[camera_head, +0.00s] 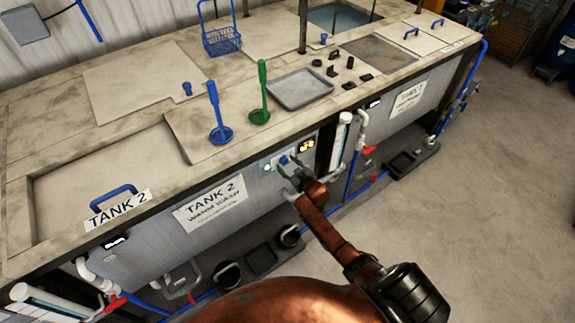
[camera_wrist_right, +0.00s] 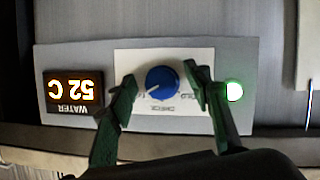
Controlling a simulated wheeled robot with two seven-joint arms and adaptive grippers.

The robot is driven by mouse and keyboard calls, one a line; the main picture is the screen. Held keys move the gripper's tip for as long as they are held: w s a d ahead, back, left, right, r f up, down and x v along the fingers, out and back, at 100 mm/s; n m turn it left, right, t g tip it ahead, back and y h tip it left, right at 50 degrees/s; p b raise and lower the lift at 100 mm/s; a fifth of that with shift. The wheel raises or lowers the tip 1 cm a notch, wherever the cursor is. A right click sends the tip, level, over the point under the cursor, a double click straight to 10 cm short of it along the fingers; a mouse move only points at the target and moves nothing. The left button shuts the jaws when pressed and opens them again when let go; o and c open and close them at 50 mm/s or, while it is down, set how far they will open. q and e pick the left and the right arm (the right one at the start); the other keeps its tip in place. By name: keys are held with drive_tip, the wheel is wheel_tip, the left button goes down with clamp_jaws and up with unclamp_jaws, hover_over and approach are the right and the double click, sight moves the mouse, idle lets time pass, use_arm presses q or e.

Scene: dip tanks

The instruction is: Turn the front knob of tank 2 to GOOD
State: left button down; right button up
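The blue front knob (camera_wrist_right: 162,82) sits on a white plate (camera_wrist_right: 190,133) on the control panel of tank 2, upside down in the right wrist view. A pale pointer mark shows toward its lower left; the small labels around it are too blurred or covered to read surely. In the head view the knob (camera_head: 283,160) is small, just beyond my right gripper (camera_head: 289,170). In the right wrist view my right gripper (camera_wrist_right: 160,74) is open, one green finger on each side of the knob, with gaps showing. My left gripper is not in view.
A water display (camera_wrist_right: 73,92) reads 52 C, and a green lamp (camera_wrist_right: 234,91) is lit on the panel. The TANK 2 WARM WASH sign (camera_head: 211,204) hangs left of it. Pipes with a red valve handle (camera_head: 369,150) stand to the right. The floor (camera_head: 480,190) there is clear.

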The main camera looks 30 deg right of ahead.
drive_tip(key=v, duration=1.2)
drive_tip(key=shift+a, duration=0.1)
idle(0.4)
drive_tip(key=s+f+g+b, duration=0.15)
drive_tip(key=s+f, duration=0.45)
drive_tip(key=f, duration=0.6)
drive_tip(key=s+a+f+g+b, duration=0.1)
drive_tip(key=s+f+g, duration=0.2)
drive_tip(key=s+f, duration=0.55)
drive_tip(key=s+f+g+b, duration=0.15)
drive_tip(key=s+f, duration=0.25)
drive_tip(key=f, duration=1)
drive_tip(key=s+a+f+g+b, duration=0.1)
drive_tip(key=s+a+f+g, duration=0.1)
drive_tip(key=s+f, duration=0.5)
drive_tip(key=s+a+f+g+b, duration=0.1)
drive_tip(key=s+f, duration=0.7)
drive_tip(key=s, duration=1)
drive_tip(key=s+a+f+m+g+b, duration=0.1)
drive_tip(key=s+a+f+g, duration=0.3)
drive_tip(key=s+f, duration=0.3)
drive_tip(key=s+a, duration=0.1)
drive_tip(key=s, duration=0.4)
drive_tip(key=shift+s+f, duration=0.35)
drive_tip(key=shift+a, duration=0.1)
